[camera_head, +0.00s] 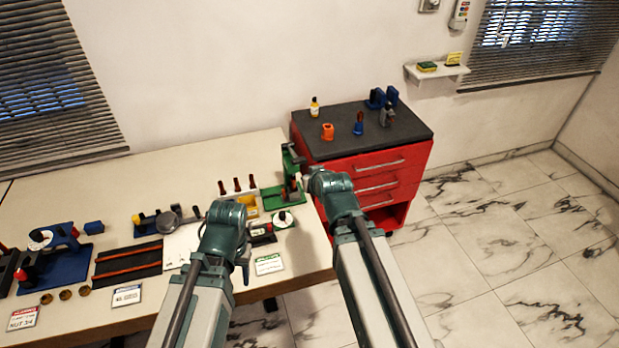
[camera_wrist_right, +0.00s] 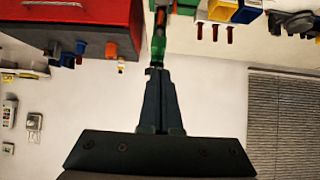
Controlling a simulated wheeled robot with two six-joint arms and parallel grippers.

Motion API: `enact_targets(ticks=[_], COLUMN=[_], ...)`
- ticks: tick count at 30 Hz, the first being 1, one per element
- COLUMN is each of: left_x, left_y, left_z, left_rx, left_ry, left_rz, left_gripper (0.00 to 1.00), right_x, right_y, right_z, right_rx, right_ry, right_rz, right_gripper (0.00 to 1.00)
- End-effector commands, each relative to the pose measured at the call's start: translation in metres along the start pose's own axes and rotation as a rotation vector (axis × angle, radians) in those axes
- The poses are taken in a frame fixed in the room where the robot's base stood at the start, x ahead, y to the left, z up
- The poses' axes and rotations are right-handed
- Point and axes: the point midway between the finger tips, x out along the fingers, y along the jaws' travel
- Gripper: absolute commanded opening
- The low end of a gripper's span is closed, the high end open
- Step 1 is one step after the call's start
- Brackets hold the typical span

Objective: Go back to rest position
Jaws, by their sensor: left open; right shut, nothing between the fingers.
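My left arm reaches over the front of the workbench, and its gripper (camera_head: 245,262) shows only in part beside the wrist, near a small dark and green device. Its jaws are open, and I see nothing held. My right arm reaches up to the gap between the bench and the red cabinet. Its gripper (camera_head: 292,150) is partly hidden behind the wrist, close to a green stand (camera_head: 271,200). In the right wrist view, which is upside down, the right gripper's fingers (camera_wrist_right: 156,73) are shut together and empty. Their tips overlap the green stand in the picture; I cannot tell if they touch.
The workbench (camera_head: 215,155) holds several gauges, fixtures and label cards. A red drawer cabinet (camera_head: 345,177) with small tools on its dark top stands right of it. A wall shelf (camera_head: 437,76) hangs at upper right. The marble floor (camera_head: 500,235) at right is clear.

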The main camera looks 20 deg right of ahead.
Motion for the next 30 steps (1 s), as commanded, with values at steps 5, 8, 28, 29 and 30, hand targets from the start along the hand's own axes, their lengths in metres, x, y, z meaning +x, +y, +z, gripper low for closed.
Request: enact_targets(ticks=[5,8,28,29,30], left_x=[0.0,0.0,0.003,0.003,0.003], left_y=[0.0,0.0,0.0,0.0,0.0], left_z=[0.0,0.0,0.0,0.0,0.0], left_rx=[0.0,0.0,0.0,0.0,0.0], left_ry=[0.0,0.0,0.0,0.0,0.0], left_rz=[0.0,0.0,0.0,0.0,0.0], left_gripper=[0.5,0.5,0.5,0.5,0.5], right_x=[0.0,0.0,-0.071,-0.078,-0.086], right_y=[0.0,0.0,-0.121,-0.123,-0.126], right_z=[0.0,0.0,0.164,0.169,0.176], right_rx=[0.0,0.0,-0.263,-0.276,-0.292], right_ry=[0.0,0.0,-0.783,-0.818,-0.858], right_rz=[0.0,0.0,-0.079,-0.073,-0.066], right_gripper=[0.0,0.0,0.0,0.0,0.0])
